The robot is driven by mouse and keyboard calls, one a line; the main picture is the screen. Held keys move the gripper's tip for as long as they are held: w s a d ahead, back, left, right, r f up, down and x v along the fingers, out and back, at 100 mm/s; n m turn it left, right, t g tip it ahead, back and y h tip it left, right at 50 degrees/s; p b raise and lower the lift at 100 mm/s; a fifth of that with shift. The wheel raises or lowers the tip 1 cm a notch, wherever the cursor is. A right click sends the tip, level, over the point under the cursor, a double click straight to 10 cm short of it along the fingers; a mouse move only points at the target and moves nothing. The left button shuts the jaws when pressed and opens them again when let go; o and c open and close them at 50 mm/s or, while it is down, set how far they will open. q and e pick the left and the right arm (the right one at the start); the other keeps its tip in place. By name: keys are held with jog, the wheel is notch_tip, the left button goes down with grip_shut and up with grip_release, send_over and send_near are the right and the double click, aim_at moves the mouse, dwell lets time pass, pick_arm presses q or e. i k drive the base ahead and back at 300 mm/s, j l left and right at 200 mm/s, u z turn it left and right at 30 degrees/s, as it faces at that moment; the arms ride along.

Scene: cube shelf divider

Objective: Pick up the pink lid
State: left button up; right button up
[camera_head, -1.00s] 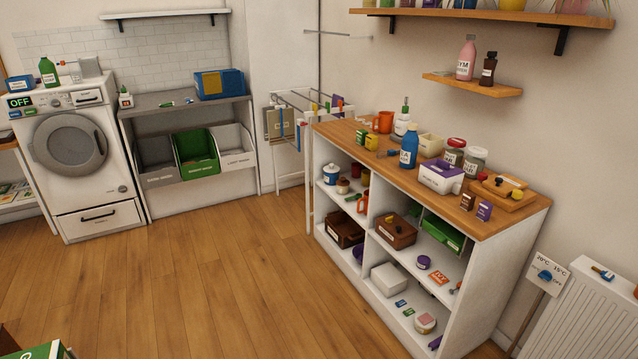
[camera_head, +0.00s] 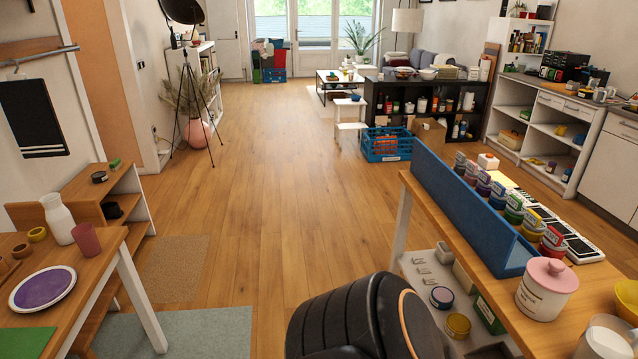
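A pink lid (camera_head: 552,272) with a round knob sits on a white labelled jar (camera_head: 541,299), upright near the near end of the wooden table at the right. The lid appears to rest level on the jar's top. Neither of my grippers shows. A dark rounded part of my own body fills the bottom middle and hides some of the floor and the table's lower shelf.
A blue divider (camera_head: 465,210) stands on the wooden table (camera_head: 417,197), left of a row of several small jars (camera_head: 513,209). A glass (camera_head: 606,340) stands near the lidded jar. Another table (camera_head: 110,262) is at left. The wooden floor (camera_head: 270,180) between is open.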

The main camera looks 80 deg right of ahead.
aim_at(552, 274)
jog(key=z, duration=1.5)
